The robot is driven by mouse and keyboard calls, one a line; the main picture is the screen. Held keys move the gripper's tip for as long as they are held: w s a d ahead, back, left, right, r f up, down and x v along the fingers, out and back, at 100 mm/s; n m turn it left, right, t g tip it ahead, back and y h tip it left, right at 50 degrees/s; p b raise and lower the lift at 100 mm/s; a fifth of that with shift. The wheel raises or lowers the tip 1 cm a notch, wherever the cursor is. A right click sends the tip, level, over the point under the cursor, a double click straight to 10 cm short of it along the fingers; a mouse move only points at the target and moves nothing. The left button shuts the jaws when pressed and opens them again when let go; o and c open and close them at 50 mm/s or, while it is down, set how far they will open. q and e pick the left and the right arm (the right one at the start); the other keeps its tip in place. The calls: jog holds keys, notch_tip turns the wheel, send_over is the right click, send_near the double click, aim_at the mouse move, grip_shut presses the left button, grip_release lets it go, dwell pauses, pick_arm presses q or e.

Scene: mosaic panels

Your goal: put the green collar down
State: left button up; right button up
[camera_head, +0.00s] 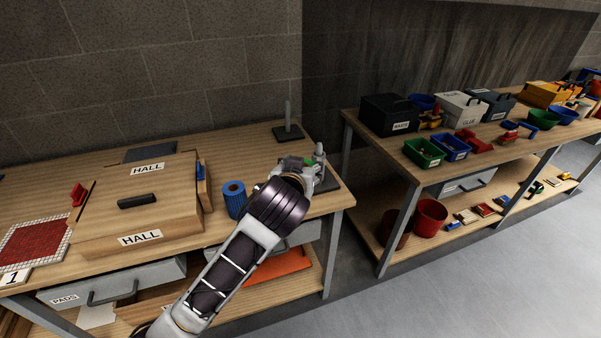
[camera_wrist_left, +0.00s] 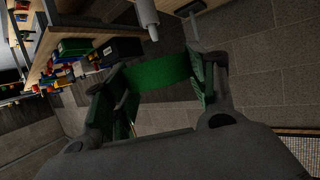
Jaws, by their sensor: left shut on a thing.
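My left gripper (camera_head: 306,166) is over the right end of the near table, beside a grey post (camera_head: 319,152) on a dark base (camera_head: 328,181). It is shut on the green collar, and only a sliver of the green collar (camera_head: 308,162) shows in the head view. In the left wrist view the green collar (camera_wrist_left: 158,71) lies between the dark fingers of my left gripper (camera_wrist_left: 162,85), and a grey post (camera_wrist_left: 148,18) stands beyond it. I cannot tell whether the collar touches the post or base. My right gripper is not in view.
A second post (camera_head: 288,114) on a dark base stands farther back. A blue roll (camera_head: 235,200) and a wooden box marked HALL (camera_head: 165,190) are left of my arm. A separate bench with bins (camera_head: 423,152) stands at right across a gap.

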pick_arm(q)
jog(key=shift+w+d+r+n+y, duration=0.1)
jog(key=shift+d+r+n+y, duration=0.05)
jog(key=shift+r+n+y, duration=0.35)
jog(key=shift+w+d+r+n+y, duration=0.1)
jog(key=shift+r+n+y, duration=0.3)
jog(key=shift+y, duration=0.2)
jog(key=shift+s, duration=0.1)
jog(key=shift+a+f, duration=0.1)
jog(key=shift+f, duration=0.05)
jog(key=shift+s+a+f+m+g+h, duration=0.2)
jog(key=shift+f+m+h, duration=0.25)
jog(key=shift+m+h, duration=0.3)
jog(key=shift+s+a+f+m+g+h, duration=0.1)
jog(key=shift+a+f+m+h, duration=0.15)
jog(key=shift+f+m+h, duration=0.35)
jog(key=shift+s+a+f+m+g+h, duration=0.1)
jog(key=shift+a+f+m+h, duration=0.2)
jog(key=shift+m+h, duration=0.6)
notch_tip(320, 180, down, 6)
jog(key=s+a+m+g+h, duration=0.1)
jog(key=a+m+g+h, duration=0.1)
jog(key=m+g+h, duration=0.4)
jog(key=shift+s+a+m+g+h, duration=0.4)
jog(key=shift+m+h, duration=0.35)
jog(key=shift+m, duration=0.4)
